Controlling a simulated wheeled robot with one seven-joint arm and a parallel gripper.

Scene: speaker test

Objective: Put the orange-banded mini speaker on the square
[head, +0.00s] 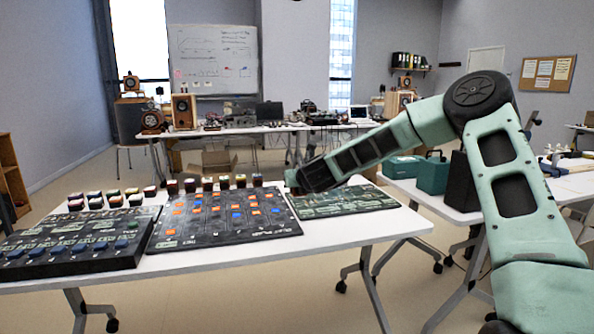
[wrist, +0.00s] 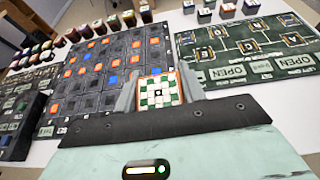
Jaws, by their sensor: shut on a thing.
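My gripper (wrist: 158,92) is shut on a small block-like speaker (wrist: 160,88) with a green-and-white checkered top and an orange edge. The gripper is over the seam between the middle board and the right board. In the head view my gripper (head: 292,182) is near the boards' back edge, and the held speaker cannot be made out. The middle board (head: 240,225) has a grid of dark, orange and blue squares. The right board (wrist: 235,70) has several outlined squares with symbols and OPEN labels. I cannot tell which square the task means.
Several mini speakers (head: 206,183) stand in rows behind the boards on the white table (head: 330,238). A dark panel with blue keys (head: 70,250) lies at the left. Green cases (head: 432,175) stand on a side table at the right.

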